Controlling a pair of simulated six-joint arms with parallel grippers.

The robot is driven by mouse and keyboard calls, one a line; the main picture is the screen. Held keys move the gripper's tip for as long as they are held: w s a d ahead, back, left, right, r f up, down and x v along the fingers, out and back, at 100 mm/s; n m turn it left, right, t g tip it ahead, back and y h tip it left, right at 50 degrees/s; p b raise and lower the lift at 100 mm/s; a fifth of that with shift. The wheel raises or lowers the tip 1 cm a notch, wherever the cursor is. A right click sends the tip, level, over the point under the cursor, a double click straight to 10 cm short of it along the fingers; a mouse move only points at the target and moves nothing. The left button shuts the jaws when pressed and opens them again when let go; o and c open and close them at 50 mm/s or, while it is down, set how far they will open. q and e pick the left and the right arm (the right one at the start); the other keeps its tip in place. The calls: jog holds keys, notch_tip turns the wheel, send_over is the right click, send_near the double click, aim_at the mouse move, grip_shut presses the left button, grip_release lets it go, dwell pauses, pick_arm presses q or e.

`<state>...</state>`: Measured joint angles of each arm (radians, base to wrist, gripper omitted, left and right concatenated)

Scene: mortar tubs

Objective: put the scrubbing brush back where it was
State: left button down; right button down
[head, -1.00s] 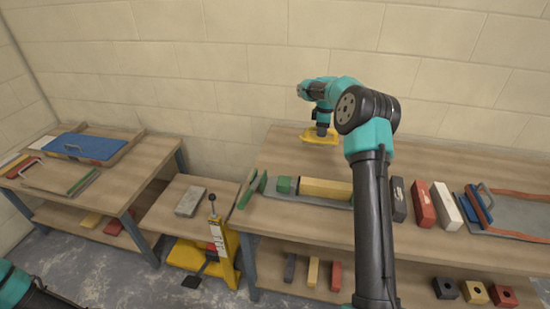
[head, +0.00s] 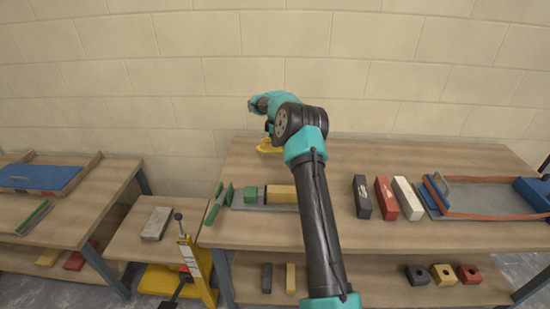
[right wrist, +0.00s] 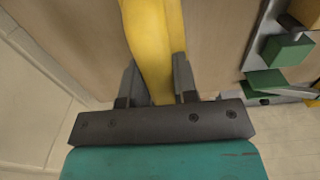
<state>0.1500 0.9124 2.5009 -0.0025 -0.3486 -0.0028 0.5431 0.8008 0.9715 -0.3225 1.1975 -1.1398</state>
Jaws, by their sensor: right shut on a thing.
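The scrubbing brush appears as a yellow piece (head: 270,147) at the back left of the long bench. It also fills the middle of the right wrist view (right wrist: 155,40), with a finger on each side of it. My right gripper (head: 269,133) is shut on it; its fingers show clearly in the right wrist view (right wrist: 158,82). The bristles are not visible, and I cannot tell whether the brush touches the bench top. My left gripper is not in view.
A grey tray (head: 238,205) with green and yellow blocks lies in front of the brush. Black (head: 362,197), red (head: 386,199) and white (head: 408,199) blocks stand right of my arm, beside an orange-edged tray (head: 490,214). The bench's back right is clear.

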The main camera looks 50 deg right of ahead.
aim_at(276, 153)
jog(key=shift+f, duration=1)
jog(key=shift+f, duration=0.1)
jog(key=shift+f, duration=2.4)
jog(key=shift+f, duration=0.15)
jog(key=c, duration=0.9)
grip_release()
notch_tip(276, 153, up, 12)
jog(key=shift+r, duration=0.2)
jog(key=shift+a, duration=0.1)
